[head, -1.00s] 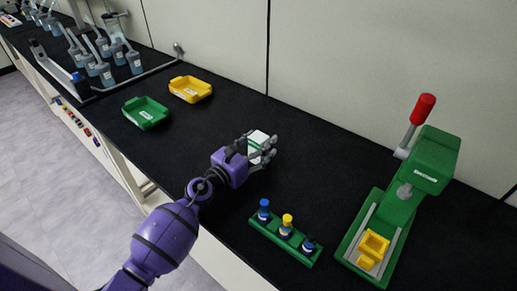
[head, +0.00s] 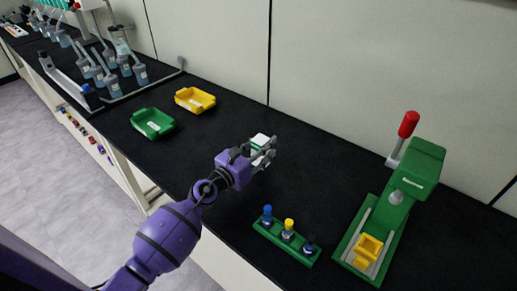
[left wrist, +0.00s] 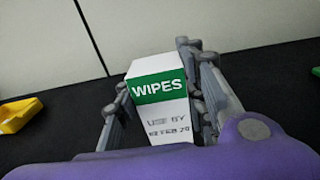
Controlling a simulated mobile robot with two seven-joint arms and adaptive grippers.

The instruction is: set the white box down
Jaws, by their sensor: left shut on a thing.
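The white box (head: 260,141) has a green band and sits between the fingers of my left gripper (head: 264,153). In the left wrist view the box (left wrist: 158,95) stands roughly upright, with "WIPES" on its green band and smaller print below. My left gripper (left wrist: 163,95) is shut on it, one finger on each side. The box is over the middle of the black bench top (head: 330,165). Its bottom is hidden by the gripper, so I cannot tell whether it touches the bench. My right gripper is not in view.
A green tray (head: 153,123) and a yellow tray (head: 195,99) lie to the left. A green rack (head: 285,241) with several capped vials is in front. A green press with a red handle (head: 408,124) stands at right. The bench behind the box is clear.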

